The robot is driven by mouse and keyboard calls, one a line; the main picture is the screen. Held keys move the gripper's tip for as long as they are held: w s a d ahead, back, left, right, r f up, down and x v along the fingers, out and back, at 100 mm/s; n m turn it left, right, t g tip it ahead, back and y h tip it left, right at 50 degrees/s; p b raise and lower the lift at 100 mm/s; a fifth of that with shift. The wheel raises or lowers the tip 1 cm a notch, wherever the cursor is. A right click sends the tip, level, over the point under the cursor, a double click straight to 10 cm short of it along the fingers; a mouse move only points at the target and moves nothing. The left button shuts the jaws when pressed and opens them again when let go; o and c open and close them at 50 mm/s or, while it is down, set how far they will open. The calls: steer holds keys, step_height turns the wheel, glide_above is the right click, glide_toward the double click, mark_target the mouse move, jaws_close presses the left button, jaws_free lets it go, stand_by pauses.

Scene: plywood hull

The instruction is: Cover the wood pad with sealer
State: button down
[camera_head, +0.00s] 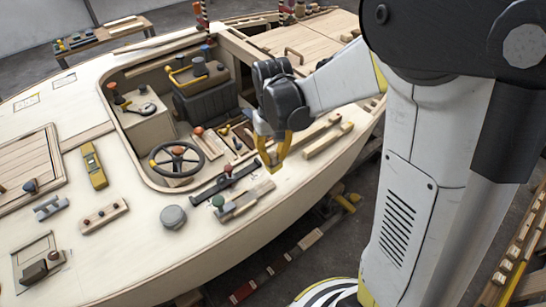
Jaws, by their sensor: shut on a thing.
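My gripper (272,165) has yellow fingers and points down over the right side deck of the hull, right of the cockpit opening. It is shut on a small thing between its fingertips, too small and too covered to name. A square panel with a dark outline (37,244), which may be the wood pad, lies on the pale deck at the lower left, far from my gripper. I cannot pick out a sealer container for certain.
The cockpit opening holds a dark steering wheel (176,160) and a black seat (205,97). A yellow level (94,166), a grey round cap (173,217) and a wood strip with knobs (103,217) lie on the deck. Wooden bars (322,136) lie right of my gripper.

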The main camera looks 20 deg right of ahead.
mark_target(273, 165)
steer(key=shift+r, duration=0.2)
steer(key=shift+r+p, duration=1.15)
steer(key=shift+r, duration=0.4)
steer(key=shift+f, duration=0.1)
steer(key=shift+d+f+y+b, duration=0.1)
steer(key=shift+f+y+b, duration=0.3)
steer(key=shift+f+b, duration=0.5)
steer(key=shift+f+g, duration=0.2)
steer(key=shift+g, duration=0.1)
steer(key=shift+f+b, duration=2.2)
steer(key=shift+f, duration=0.3)
steer(key=shift+f+b, duration=0.8)
steer(key=shift+f, duration=0.25)
